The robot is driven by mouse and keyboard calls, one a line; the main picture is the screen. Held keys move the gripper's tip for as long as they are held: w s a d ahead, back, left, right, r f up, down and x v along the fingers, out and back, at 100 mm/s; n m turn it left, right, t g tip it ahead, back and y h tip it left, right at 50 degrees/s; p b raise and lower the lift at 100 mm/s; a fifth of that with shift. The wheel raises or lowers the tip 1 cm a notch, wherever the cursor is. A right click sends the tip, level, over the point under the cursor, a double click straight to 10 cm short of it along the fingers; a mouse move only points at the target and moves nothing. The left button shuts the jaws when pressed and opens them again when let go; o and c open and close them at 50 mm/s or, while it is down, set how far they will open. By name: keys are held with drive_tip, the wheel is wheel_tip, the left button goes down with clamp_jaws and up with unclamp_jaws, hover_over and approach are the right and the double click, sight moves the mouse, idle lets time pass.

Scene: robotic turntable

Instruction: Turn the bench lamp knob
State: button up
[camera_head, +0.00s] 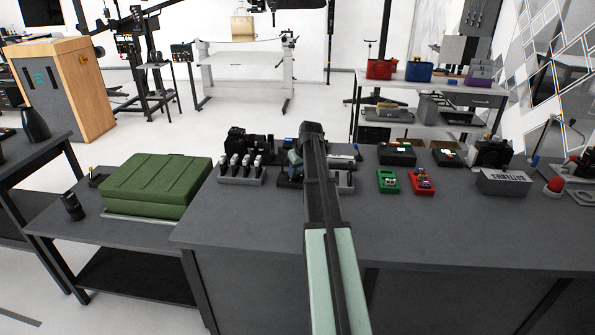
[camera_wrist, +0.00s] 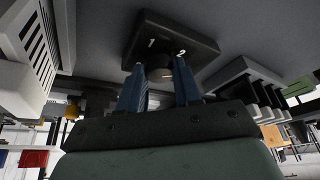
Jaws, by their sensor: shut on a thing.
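The lamp knob (camera_wrist: 158,74) is a short round dark stub on a black box (camera_wrist: 150,27) marked 1 and 2, in the wrist view. My gripper (camera_wrist: 160,66) has its two blue fingers on either side of the knob and is shut on it. Which mark the knob points to cannot be told. In the head view my own arm reaches to the back of the dark bench (camera_head: 250,220) and hides the knob and most of the gripper.
A rack with several white-topped pieces (camera_head: 240,168) stands just left of my arm. To the right are a green tray (camera_head: 388,181), a red tray (camera_head: 422,182) and a grey battery box (camera_head: 503,183). A green case (camera_head: 157,184) lies farther left. The bench front is clear.

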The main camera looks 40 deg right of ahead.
drive_tip(key=shift+a+m+h, duration=0.2)
drive_tip(key=shift+m+h, duration=0.6)
drive_tip(key=shift+m, duration=1.4)
drive_tip(key=shift+g, duration=0.3)
drive_tip(key=o, duration=1)
drive_tip(key=shift+o, duration=0.2)
drive_tip(key=shift+r, duration=0.1)
drive_tip(key=v, duration=1.3)
drive_tip(key=shift+r, duration=0.3)
drive_tip(key=shift+s+a, duration=0.1)
